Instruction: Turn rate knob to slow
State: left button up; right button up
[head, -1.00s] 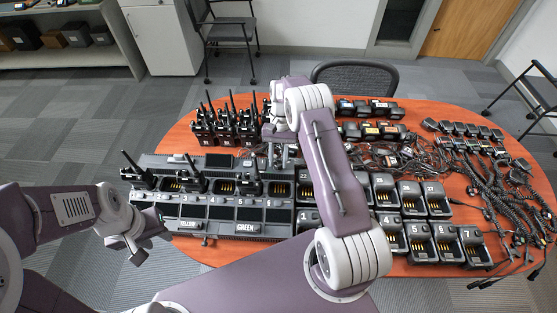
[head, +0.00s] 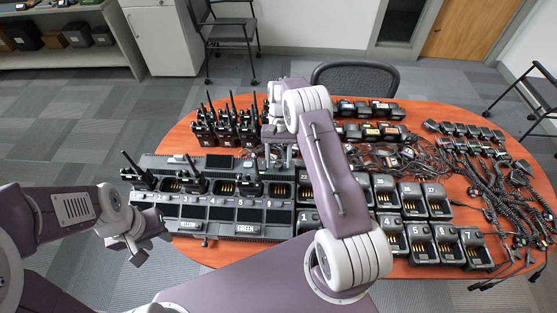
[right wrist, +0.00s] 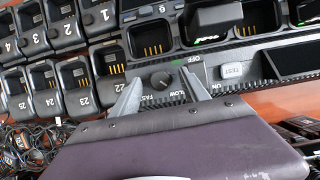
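The rate knob (right wrist: 160,80) is a small round dark knob on the panel of the large charger bank (head: 180,228), seen in the right wrist view. Printed words SLOW, FAST and OFF stand close to it; its exact pointer angle is too small to read. My right gripper (right wrist: 160,88) is open, with one finger on each side of the knob and gaps between. In the head view my right gripper (head: 279,160) is over the back edge of the bank, and the knob is hidden there. My left gripper (head: 150,243) is open and empty, at the bank's front left.
Radios (head: 226,125) stand upright behind the bank. Single chargers (head: 420,233) and coiled cords (head: 490,205) fill the table's right side. The office chair (head: 352,72) is behind the table.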

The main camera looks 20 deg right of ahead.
jog(key=shift+w+r, duration=0.15)
jog(key=shift+r, duration=0.2)
jog(key=v, duration=0.8)
jog(key=shift+b, duration=0.45)
jog(key=shift+d+r, duration=0.15)
